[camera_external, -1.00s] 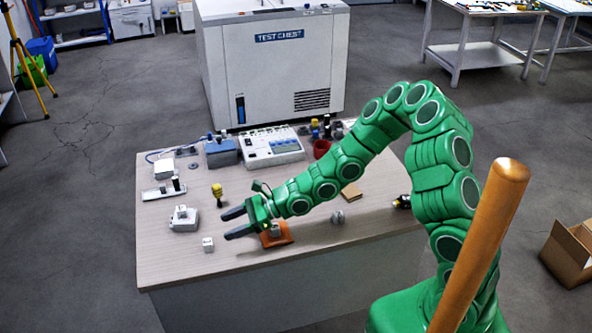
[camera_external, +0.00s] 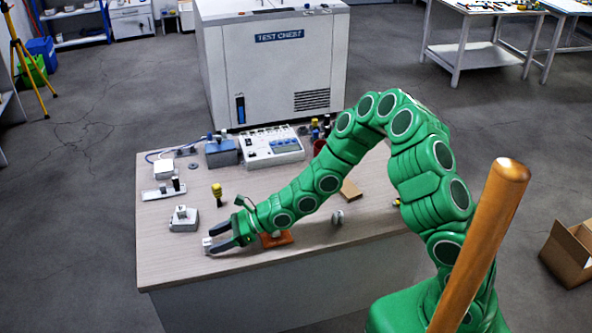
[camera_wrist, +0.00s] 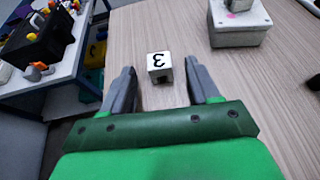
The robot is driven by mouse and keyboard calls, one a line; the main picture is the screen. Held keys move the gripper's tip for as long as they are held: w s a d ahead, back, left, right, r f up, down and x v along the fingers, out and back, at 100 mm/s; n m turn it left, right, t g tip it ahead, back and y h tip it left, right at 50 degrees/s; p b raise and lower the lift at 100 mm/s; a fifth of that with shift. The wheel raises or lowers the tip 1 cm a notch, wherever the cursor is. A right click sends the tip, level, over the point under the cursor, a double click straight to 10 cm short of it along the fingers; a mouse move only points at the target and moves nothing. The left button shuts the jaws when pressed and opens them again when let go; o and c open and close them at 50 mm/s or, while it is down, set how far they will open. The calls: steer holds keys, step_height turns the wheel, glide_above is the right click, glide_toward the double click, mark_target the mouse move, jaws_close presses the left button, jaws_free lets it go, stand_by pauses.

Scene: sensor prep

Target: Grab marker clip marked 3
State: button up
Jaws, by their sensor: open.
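My gripper is open and a gap shows on both sides of the clip. In the external view my gripper (camera_external: 213,247) is low over the table's front left part, with the clip (camera_external: 207,243) at its fingertips and partly hidden.
A grey box with a white top (camera_external: 184,218) stands just behind the clip; it also shows in the wrist view (camera_wrist: 238,22). A yellow-topped piece (camera_external: 217,193) stands farther back. An orange block (camera_external: 276,239) lies beside my wrist. The table edge (camera_external: 160,286) is close in front.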

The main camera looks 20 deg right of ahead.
mark_target(208, 245)
steer(key=shift+x, duration=1.5)
steer(key=shift+r, duration=0.1)
steer(key=c, duration=1)
